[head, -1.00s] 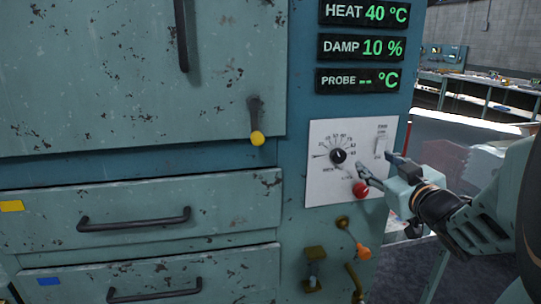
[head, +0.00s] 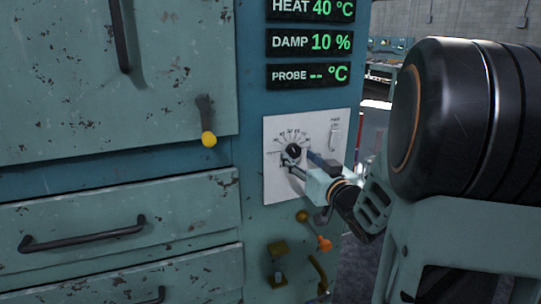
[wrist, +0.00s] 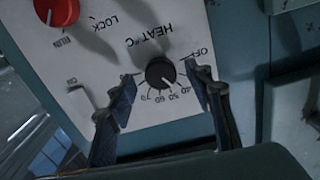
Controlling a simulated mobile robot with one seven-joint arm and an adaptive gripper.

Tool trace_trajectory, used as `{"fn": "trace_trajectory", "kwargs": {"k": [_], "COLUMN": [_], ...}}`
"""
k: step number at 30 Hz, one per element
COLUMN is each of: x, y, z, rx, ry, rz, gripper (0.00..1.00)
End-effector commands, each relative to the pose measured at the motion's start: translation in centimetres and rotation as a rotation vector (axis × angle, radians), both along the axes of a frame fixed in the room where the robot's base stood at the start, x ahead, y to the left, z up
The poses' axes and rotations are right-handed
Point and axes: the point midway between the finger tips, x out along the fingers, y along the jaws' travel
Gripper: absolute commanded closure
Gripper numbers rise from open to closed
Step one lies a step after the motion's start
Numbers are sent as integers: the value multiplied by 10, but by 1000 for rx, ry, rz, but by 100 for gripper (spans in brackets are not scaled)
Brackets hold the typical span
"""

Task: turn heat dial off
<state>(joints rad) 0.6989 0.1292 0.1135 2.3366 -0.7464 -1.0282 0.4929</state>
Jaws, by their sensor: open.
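The black heat dial (head: 293,151) sits on a white control panel (head: 277,127) on the teal cabinet front. In the wrist view the dial (wrist: 160,73) shows upside down, with the OFF label at its upper right and the number scale below it. The dial's exact pointer position is too small to read surely. My gripper (wrist: 160,76) is open, with one fingertip on either side of the dial. I cannot tell whether either finger touches it. In the head view my gripper (head: 297,167) reaches the dial from the lower right.
A red knob (wrist: 57,12) by the LOCK label and a switch (head: 333,136) share the panel. Orange (head: 324,243) and brass levers stick out below. Displays above read heat (head: 312,9) 40 °C and damp (head: 310,42) 10 %. A yellow-tipped handle (head: 208,139) is at left.

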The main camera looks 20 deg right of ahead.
Motion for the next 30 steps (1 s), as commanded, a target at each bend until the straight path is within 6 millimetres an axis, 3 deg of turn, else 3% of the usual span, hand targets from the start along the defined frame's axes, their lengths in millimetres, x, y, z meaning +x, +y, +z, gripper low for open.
{"fn": "trace_trajectory", "kwargs": {"k": [4, 13, 24, 30], "x": [12, 14, 14, 14], "y": [1, 1, 1, 1], "z": [0, 0, 0, 0], "rx": [1, 0, 0, -9], "ry": [0, 0, 0, -1], "rz": [1, 0, 0, 1], "gripper": [53, 53, 92, 95]}}
